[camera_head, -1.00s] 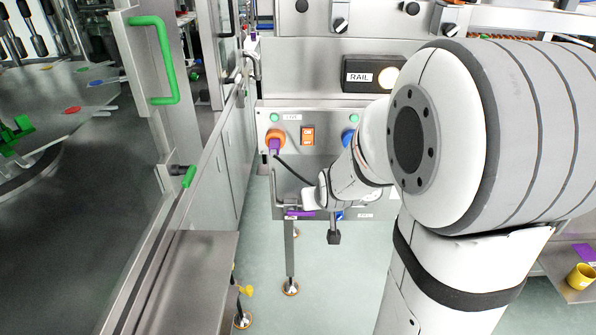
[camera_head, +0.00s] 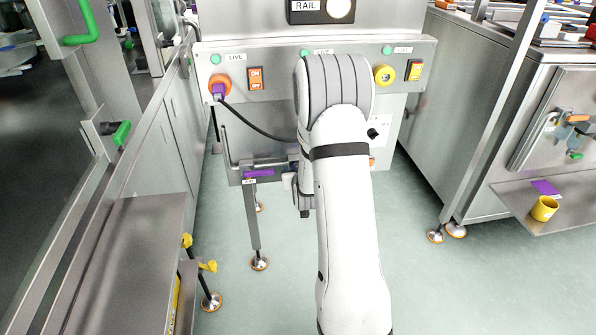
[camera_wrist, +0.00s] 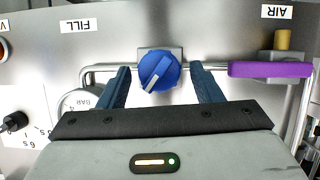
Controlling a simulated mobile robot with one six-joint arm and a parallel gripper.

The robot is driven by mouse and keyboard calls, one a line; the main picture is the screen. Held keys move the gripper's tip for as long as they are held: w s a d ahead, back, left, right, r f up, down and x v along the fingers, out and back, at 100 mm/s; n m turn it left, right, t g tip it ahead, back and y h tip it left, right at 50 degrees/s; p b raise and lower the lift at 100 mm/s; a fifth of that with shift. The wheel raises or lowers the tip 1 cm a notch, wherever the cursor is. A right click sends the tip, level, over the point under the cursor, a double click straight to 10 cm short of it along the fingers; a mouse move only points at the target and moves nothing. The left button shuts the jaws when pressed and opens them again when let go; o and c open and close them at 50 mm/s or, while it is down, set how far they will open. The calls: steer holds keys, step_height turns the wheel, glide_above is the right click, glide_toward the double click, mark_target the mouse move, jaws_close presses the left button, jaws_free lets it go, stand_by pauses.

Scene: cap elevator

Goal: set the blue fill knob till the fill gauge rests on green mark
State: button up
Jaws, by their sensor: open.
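The blue fill knob (camera_wrist: 159,71) shows in the wrist view, with a pale pointer bar slanting down to the left. A FILL label (camera_wrist: 82,25) is above it to the left. My gripper (camera_wrist: 160,78) is open, one dark finger on each side of the knob, with a visible gap on both sides. The round gauge (camera_wrist: 78,101), marked BAR, is at the left, partly covered by my gripper. Its needle and any green mark cannot be made out.
A dark knob (camera_wrist: 15,122) is at the left. In the head view a plugged cable (camera_head: 255,127) hangs left of my arm. A yellow cup (camera_head: 544,208) stands on a shelf at right.

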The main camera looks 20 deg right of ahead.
steer(key=shift+x, duration=1.1)
steer(key=c, duration=1)
